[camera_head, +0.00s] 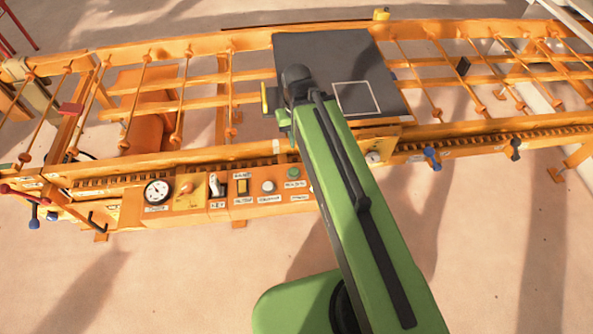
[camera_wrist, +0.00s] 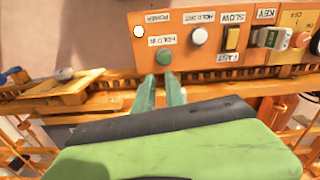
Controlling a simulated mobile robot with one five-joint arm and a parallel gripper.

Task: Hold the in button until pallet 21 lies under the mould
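The green "HOLD IN" button (camera_head: 293,172) sits on the orange control panel (camera_head: 130,207). The wrist view shows the green button (camera_wrist: 163,56) upside down, just beyond my fingertips. My gripper (camera_wrist: 164,78) has its two green fingers almost together, with nothing seen between them. It points at the button; whether it touches is not clear. In the head view my arm hides most of the gripper. A dark grey flat plate (camera_head: 318,52) with a white square outline lies on the orange frame behind my arm. No number 21 is readable, and I cannot make out the mould.
Beside the green button are the grey "HOLD OUT" button (camera_wrist: 199,36), the yellow slow/fast switch (camera_wrist: 231,38), the key switch (camera_wrist: 273,39) and a lit white power lamp (camera_wrist: 138,31). A dial gauge (camera_head: 157,192) is at the panel's left. Orange rollers and rails extend both ways.

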